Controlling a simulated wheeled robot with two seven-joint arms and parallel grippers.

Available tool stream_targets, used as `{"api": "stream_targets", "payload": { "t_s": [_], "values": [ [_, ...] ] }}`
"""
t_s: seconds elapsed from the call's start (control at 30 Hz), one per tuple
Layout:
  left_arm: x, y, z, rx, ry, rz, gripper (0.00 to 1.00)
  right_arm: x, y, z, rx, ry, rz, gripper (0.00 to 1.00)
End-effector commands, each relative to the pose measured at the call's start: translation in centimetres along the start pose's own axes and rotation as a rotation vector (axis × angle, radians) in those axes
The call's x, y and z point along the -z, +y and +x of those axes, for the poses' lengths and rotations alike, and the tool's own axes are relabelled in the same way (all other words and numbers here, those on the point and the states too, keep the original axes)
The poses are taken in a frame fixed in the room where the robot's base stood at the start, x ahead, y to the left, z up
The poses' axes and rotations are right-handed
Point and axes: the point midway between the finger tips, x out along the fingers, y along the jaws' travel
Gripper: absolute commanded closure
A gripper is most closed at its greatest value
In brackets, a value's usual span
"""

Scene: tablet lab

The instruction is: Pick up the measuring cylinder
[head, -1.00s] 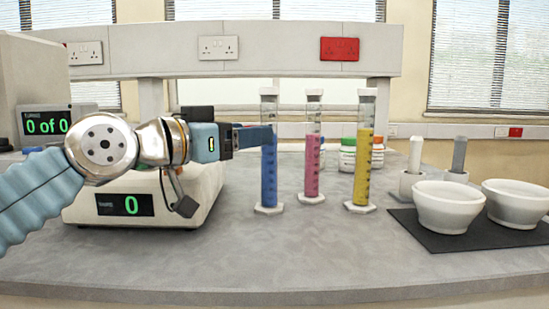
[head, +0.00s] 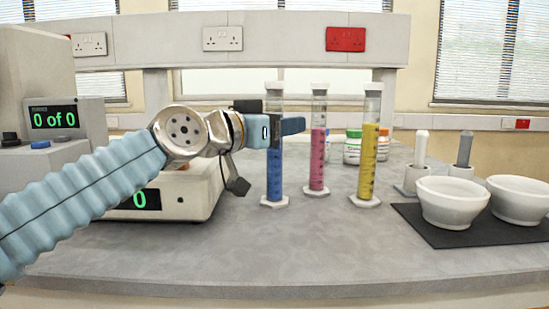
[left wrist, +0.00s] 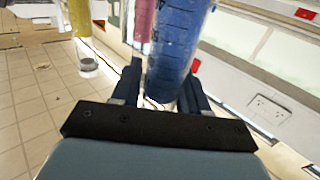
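The measuring cylinder with blue liquid (head: 274,172) stands upright on the bench. It also shows large between my fingers in the left wrist view (left wrist: 178,45). My left gripper (head: 290,127) is at its upper part, with a finger reaching past it to the right. In the wrist view my left fingers (left wrist: 160,92) lie on either side of the cylinder; I cannot tell whether both touch it. A pink cylinder (head: 317,160) and a yellow cylinder (head: 368,165) stand upright to its right. My right gripper is not in view.
A balance (head: 190,195) stands behind my left arm. White bowls (head: 450,205) sit on a dark mat (head: 470,237) at the right, with pestles behind. Small bottles (head: 352,150) stand behind the yellow cylinder. The front of the bench (head: 320,250) is clear.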

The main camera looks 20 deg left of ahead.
Motion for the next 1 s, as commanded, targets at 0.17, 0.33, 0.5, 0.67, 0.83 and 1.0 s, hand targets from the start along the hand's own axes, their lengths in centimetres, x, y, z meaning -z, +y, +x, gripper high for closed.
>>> {"api": "stream_targets", "payload": {
  "t_s": [0.17,0.33,0.5,0.67,0.83,1.0],
  "values": [
    [0.0,0.0,0.0,0.0,0.0,0.0,0.84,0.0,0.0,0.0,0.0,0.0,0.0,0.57],
    [0.0,0.0,0.0,0.0,0.0,0.0,1.0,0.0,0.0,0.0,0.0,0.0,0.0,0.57],
    [0.0,0.0,-0.1,0.0,0.001,0.0,1.0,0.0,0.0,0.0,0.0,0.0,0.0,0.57],
    [0.3,0.0,0.0,0.0,0.001,0.0,1.0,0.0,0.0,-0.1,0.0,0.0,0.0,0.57],
    [2.1,-0.1,-0.1,0.002,0.003,0.0,1.0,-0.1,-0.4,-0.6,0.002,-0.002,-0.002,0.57],
    [6.2,0.6,-2.2,0.001,0.007,0.001,1.0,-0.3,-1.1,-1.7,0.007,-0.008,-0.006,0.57]
  ]
}}
